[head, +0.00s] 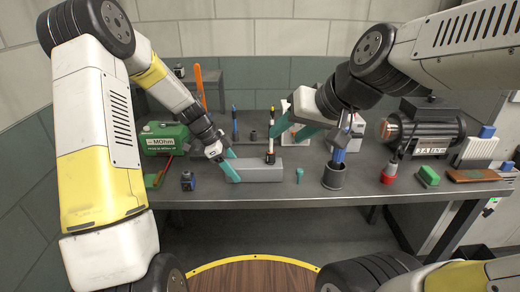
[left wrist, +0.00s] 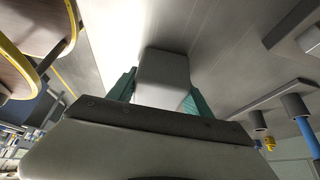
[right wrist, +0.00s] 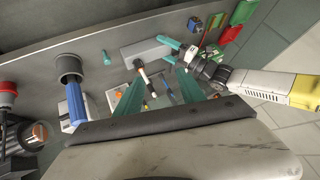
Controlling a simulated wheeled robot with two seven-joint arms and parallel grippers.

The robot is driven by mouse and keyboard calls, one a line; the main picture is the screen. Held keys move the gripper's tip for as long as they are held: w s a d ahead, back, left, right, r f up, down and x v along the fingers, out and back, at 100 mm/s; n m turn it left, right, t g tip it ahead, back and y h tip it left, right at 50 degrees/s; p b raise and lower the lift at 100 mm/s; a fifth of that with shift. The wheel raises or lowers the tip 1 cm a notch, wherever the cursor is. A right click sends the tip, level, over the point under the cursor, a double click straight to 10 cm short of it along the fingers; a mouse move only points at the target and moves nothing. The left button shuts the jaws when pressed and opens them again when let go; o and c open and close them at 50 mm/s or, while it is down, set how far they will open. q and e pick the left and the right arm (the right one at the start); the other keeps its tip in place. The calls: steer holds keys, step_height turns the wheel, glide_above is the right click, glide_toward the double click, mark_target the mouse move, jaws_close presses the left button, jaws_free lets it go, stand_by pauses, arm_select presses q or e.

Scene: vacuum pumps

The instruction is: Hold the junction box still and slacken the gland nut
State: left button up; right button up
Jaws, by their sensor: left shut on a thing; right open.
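The junction box (head: 258,170) is a plain grey block on the bench near its front edge. My left gripper (head: 230,166) is shut on its left end; in the left wrist view the box (left wrist: 163,72) sits between the teal fingers. My right gripper (head: 327,136) is open and empty above the bench, behind and right of the box. Its fingers (right wrist: 158,92) are apart from the nut.
A grey cup (head: 333,178) with a blue-handled tool stands right of the box. A small teal peg (head: 299,174) is between them. A green MOhm meter (head: 163,139) stands left. A pump motor (head: 425,130), red plug (head: 389,173) and green block (head: 428,176) are on the right.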

steer(key=w+a+f+t+y, duration=0.1)
steer(key=w+a, duration=0.4)
steer(key=w, duration=0.1)
steer(key=m+t+h, duration=0.1)
steer(key=m+h, duration=0.2)
steer(key=h, duration=0.1)
glide_above(270, 156)
steer(key=s+a, duration=0.4)
step_height(270, 156, down, 8)
steer(key=d+f+h, duration=0.3)
steer(key=f, duration=0.2)
steer(key=shift+s+d+m+h, duration=0.15)
steer(key=shift+s+m+h, duration=0.05)
steer(key=shift+m+h, duration=0.1)
steer(key=shift+w, duration=0.1)
steer(key=shift+x, duration=3.4)
steer(key=shift+f, duration=0.15)
jaws_close()
